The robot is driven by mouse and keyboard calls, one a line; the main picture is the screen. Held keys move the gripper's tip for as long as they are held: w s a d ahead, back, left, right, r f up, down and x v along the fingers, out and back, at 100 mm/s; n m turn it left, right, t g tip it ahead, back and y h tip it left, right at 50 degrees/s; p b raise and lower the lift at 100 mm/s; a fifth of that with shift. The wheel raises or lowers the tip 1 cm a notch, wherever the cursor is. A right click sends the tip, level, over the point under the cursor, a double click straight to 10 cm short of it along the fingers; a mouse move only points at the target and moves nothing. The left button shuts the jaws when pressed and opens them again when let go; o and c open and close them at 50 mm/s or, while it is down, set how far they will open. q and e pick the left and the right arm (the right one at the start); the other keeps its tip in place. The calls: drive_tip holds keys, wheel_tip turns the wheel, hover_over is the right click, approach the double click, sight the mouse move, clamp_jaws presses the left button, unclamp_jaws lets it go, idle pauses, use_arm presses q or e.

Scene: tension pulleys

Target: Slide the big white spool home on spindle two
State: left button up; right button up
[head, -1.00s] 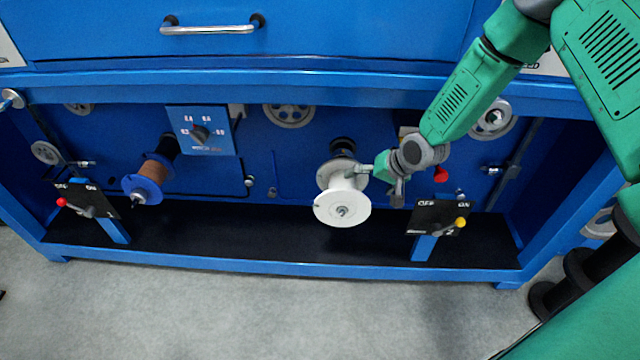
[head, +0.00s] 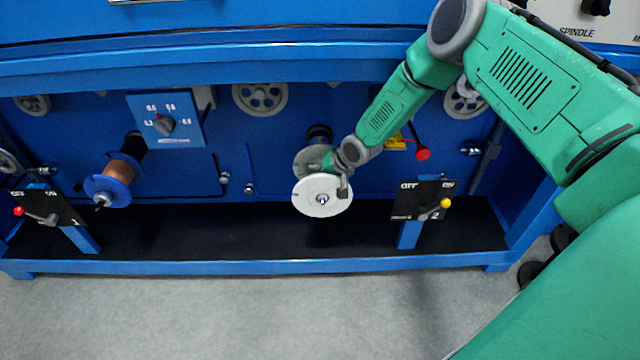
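The big white spool (head: 312,201) sits on the right-hand spindle, with its white front flange facing me and a metal spindle tip showing at its centre. Its rear flange (head: 304,161) looks greyer in shade. A black collar (head: 319,134) shows behind it, near the blue panel. My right gripper (head: 336,175) is at the spool's upper right. One finger reaches in between the two flanges and the other overlaps the front flange's right edge. Whether the fingers press on the spool is hidden. My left gripper is out of view.
A switch box marked 2 (head: 405,202) with a yellow-tipped lever stands close on the right. A red knob (head: 422,153) is above it. A copper-wound blue spool (head: 118,178) and switch box 1 (head: 58,207) are at left. The black tray floor (head: 250,228) below is clear.

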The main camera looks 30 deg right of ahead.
drive_tip(key=shift+w+a+f, duration=0.1)
drive_tip(key=shift+w+f, duration=0.1)
drive_tip(key=shift+f, duration=0.1)
drive_tip(key=c, duration=1.5)
drive_tip(key=shift+r, duration=0.1)
